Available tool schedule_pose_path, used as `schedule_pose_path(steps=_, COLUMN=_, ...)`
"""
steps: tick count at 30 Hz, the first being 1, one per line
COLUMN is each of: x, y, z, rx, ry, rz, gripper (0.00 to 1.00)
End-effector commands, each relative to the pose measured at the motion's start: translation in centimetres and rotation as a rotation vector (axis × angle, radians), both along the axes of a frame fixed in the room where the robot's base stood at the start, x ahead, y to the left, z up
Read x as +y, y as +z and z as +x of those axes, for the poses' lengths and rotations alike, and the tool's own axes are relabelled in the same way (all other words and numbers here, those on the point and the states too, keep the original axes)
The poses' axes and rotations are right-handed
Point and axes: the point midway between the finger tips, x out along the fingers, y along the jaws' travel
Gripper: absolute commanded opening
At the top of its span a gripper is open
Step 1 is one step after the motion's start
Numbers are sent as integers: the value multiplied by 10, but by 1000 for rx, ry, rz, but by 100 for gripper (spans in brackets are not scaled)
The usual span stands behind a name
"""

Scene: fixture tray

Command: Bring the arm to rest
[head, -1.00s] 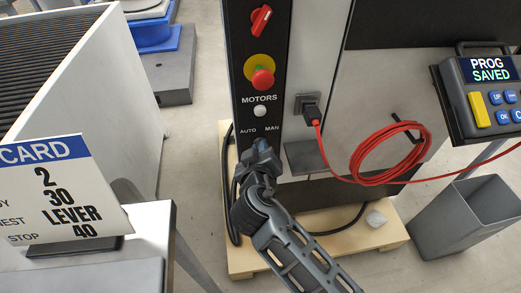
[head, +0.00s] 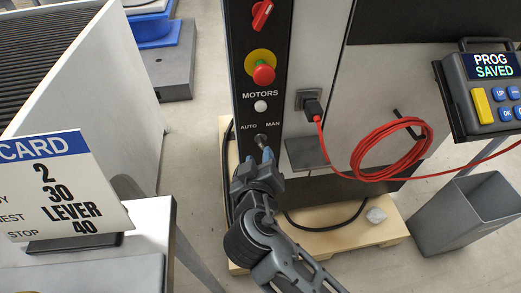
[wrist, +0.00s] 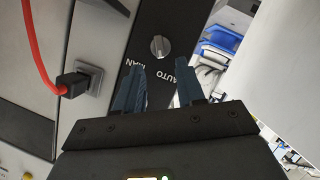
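My gripper (head: 266,157) is in front of the black control panel strip (head: 245,80), just below the small AUTO/MAN selector knob (head: 260,139). In the wrist view my gripper (wrist: 158,82) has its two blue-grey fingers apart, with nothing between them. The selector knob (wrist: 160,47) is seen beyond the fingertips, and a gap seems to lie between them. Which label the knob points to is hard to tell. The arm reaches up from the bottom of the head view, bent at the wrist.
A red emergency button (head: 264,74) and a white MOTORS button (head: 261,106) sit above the knob. A red cable coil (head: 390,150) hangs at right. The pendant (head: 485,95) reads PROG SAVED. A grey bin (head: 465,215) and a card (head: 65,185) on a stand flank the arm.

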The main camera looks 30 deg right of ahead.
Motion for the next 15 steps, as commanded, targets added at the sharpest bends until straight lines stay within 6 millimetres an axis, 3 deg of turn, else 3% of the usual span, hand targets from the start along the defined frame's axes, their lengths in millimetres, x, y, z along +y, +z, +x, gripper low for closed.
schedule_pose_path(steps=15, x=5, y=3, z=-9, rx=2, ry=1, rz=0, gripper=39)
